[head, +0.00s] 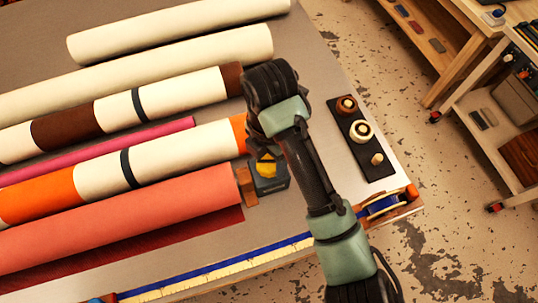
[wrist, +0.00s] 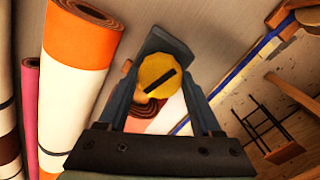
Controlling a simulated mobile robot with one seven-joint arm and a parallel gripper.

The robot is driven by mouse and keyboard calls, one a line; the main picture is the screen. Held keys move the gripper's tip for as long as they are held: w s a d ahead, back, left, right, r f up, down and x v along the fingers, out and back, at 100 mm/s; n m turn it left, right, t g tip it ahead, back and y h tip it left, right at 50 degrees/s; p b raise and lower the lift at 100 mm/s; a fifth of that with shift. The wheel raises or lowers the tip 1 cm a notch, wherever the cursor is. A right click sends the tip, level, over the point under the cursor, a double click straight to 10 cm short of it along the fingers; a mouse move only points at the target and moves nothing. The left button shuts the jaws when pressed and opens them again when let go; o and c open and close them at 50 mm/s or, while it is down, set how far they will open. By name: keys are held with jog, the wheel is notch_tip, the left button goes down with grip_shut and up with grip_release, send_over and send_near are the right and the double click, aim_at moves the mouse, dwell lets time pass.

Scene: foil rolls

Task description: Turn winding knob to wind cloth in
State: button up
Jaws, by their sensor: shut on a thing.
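The winding knob is a yellow disc with a dark slot across its face, seen in the wrist view (wrist: 158,75) between my gripper's fingers (wrist: 160,88). Its yellow top also shows in the head view (head: 266,168), on a dark block (head: 272,186) beside the roll ends. My gripper (head: 262,150) reaches down to it from above and is shut on it; the exact finger contact is partly hidden. The coral cloth roll (head: 120,225) lies left of the block, with a dark red edge of cloth (head: 205,228) showing below it. A small brown piece (head: 246,186) sits between roll and block.
Several cream, brown and orange rolls (head: 170,50) fill the table's left. A dark strip with round pieces (head: 361,135) lies to the right. A blue and cream measuring strip (head: 220,268) runs along the front edge. Wooden shelving (head: 470,50) stands beyond open floor.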

jog(key=shift+c, duration=1)
jog(key=shift+m, duration=0.3)
